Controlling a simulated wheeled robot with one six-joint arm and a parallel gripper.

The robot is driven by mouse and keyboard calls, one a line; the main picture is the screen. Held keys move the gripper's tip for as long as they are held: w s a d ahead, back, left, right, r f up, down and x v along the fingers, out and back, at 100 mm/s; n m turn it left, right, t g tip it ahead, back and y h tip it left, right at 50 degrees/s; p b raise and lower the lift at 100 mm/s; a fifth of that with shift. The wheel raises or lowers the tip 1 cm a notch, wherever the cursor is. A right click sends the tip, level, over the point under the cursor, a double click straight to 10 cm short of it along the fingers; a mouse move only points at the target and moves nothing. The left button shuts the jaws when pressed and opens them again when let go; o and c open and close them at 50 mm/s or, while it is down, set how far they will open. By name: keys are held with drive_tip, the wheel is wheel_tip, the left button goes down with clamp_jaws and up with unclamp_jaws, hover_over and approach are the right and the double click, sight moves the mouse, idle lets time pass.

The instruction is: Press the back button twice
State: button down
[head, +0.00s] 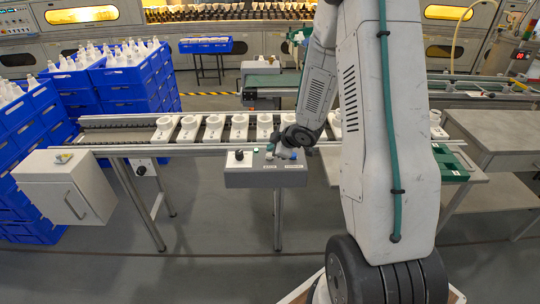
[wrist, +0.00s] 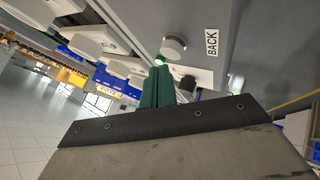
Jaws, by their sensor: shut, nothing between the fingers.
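The grey control box (head: 265,178) stands at the front edge of the conveyor, with a black knob on a white plate (head: 239,156) at its left. In the wrist view the box's face (wrist: 215,15) carries a BACK label (wrist: 212,43), with a round pale grey button (wrist: 173,47) beside it. My gripper (wrist: 160,62) has its green fingers shut together and empty, with the tips close to that button. I cannot tell whether they touch it. In the head view my gripper (head: 271,152) is over the right part of the box, partly hiding its top.
The conveyor (head: 105,149) behind the box carries several white bulb holders (head: 238,127). A white cabinet (head: 65,187) stands at left, before stacked blue crates (head: 124,77). A grey table (head: 497,133) is at right. The floor in front of the box is clear.

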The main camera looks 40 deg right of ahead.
drive_tip(key=shift+f, duration=0.1)
drive_tip(key=shift+f, duration=0.35)
drive_tip(key=shift+f, duration=0.5)
idle(0.7)
drive_tip(key=shift+r, duration=3.45)
